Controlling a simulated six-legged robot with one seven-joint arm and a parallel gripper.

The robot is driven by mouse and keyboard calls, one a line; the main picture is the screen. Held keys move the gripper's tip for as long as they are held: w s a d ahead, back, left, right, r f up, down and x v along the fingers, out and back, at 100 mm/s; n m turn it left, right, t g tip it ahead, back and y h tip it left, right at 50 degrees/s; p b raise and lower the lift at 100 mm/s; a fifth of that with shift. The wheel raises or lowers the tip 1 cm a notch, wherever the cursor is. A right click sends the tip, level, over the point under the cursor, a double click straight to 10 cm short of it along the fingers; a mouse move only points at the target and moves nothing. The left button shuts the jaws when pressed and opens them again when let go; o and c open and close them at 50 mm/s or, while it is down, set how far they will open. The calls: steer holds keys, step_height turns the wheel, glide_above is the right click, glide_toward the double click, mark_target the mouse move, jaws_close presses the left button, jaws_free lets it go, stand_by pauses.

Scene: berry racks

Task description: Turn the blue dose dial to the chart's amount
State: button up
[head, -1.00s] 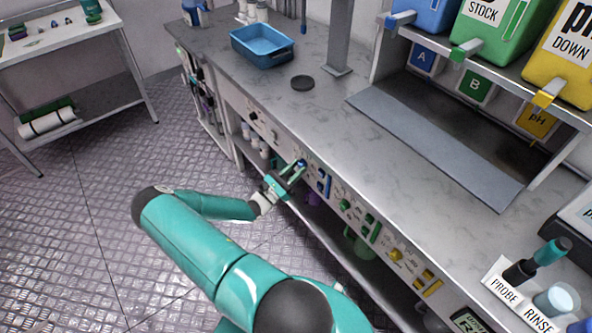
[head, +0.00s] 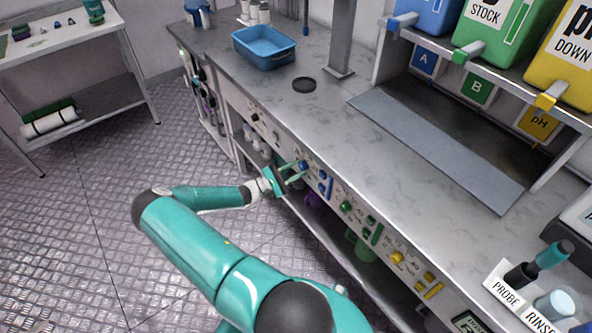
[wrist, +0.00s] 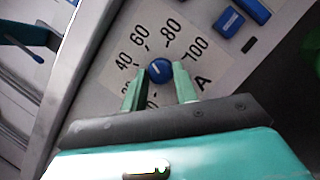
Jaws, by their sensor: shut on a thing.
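The blue dose dial (wrist: 159,70) sits on the bench's front panel, with a scale around it marked 40, 60, 80 and 100. Lower numbers are partly hidden behind a finger, and a letter A is printed at lower right. A pale mark shows on the dial's face, but I cannot read its setting surely. My gripper (wrist: 158,84) is shut on the dial, one green finger on each side. In the head view my gripper (head: 296,172) reaches the dial (head: 304,165) from the left. I see no chart that I can read.
A blue switch (wrist: 228,21) lies right of the dial in the wrist view. Green (head: 345,207) and yellow (head: 397,257) dials follow along the panel. A blue tray (head: 263,58) stands on the bench. The floor to the left is clear.

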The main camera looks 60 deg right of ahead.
steer(key=shift+m, duration=0.4)
steer(key=o, duration=1)
steer(key=shift+c, duration=0.2)
steer(key=v, duration=1.3)
steer(key=shift+w+a, duration=0.2)
steer(key=shift+w, duration=0.25)
steer(key=shift+r+y, duration=0.2)
steer(key=shift+y, duration=0.2)
